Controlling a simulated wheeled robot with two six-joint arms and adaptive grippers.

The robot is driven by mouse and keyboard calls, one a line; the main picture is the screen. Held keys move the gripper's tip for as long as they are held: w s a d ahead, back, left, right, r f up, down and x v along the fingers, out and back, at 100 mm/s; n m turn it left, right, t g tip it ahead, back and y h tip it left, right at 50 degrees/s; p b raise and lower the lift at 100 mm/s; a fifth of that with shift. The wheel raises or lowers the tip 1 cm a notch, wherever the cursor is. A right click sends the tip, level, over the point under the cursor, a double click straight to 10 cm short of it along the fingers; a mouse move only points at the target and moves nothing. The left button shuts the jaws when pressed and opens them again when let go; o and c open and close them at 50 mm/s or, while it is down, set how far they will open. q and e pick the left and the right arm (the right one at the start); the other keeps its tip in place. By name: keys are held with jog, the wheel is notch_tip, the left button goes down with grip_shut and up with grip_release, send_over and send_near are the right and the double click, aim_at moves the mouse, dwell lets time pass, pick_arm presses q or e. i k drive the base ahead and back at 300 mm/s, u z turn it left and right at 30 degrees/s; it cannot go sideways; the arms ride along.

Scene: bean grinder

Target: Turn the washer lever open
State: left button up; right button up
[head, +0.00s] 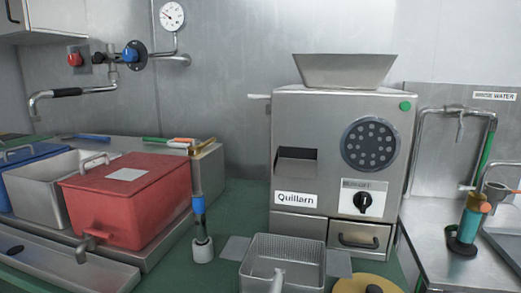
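No part is marked as the washer lever, so I cannot tell for sure which it is. At the right, a metal pipe frame (425,140) with a small hanging spout (460,127) stands below the "RINSE WATER" sign (495,96). At the left, a wall pipe carries a blue knob (130,54), a red knob (75,59) and a spout with a black sleeve (66,92). Neither gripper is in view.
The grinder (340,115) fills the middle, with a wire basket (284,260) in front. A teal and orange tool (468,226) stands on the right metal counter (425,235). A red bin (130,195) and a blue-banded upright tool (199,215) stand left.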

aim_at(255, 97)
jog(key=u, duration=0.95)
jog(key=k, duration=0.8)
jog(key=u, duration=0.25)
